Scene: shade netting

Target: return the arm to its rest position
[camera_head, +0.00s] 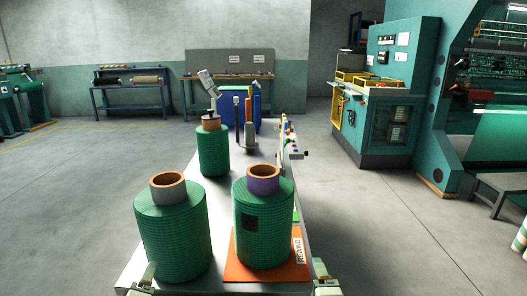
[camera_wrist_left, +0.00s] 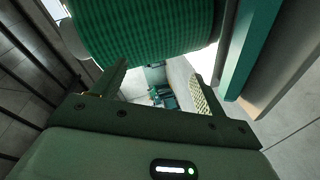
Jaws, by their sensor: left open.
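My left gripper (camera_wrist_left: 158,76) is open in the left wrist view, with nothing between its two fingers. A green netting roll (camera_wrist_left: 145,28) shows just beyond the fingers, and I cannot tell whether they touch it. In the head view, only a small pale part of my left gripper (camera_head: 146,277) shows at the bottom edge, beside the table's near left corner. A similar small part of my right gripper (camera_head: 323,279) shows at the near right corner. Its jaws cannot be made out.
A green roll with a grey-rimmed core (camera_head: 171,240) stands front left. One with a purple core (camera_head: 263,225) stands on an orange mat (camera_head: 300,262). A smaller roll (camera_head: 212,152) stands farther back on the white table (camera_head: 190,187).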

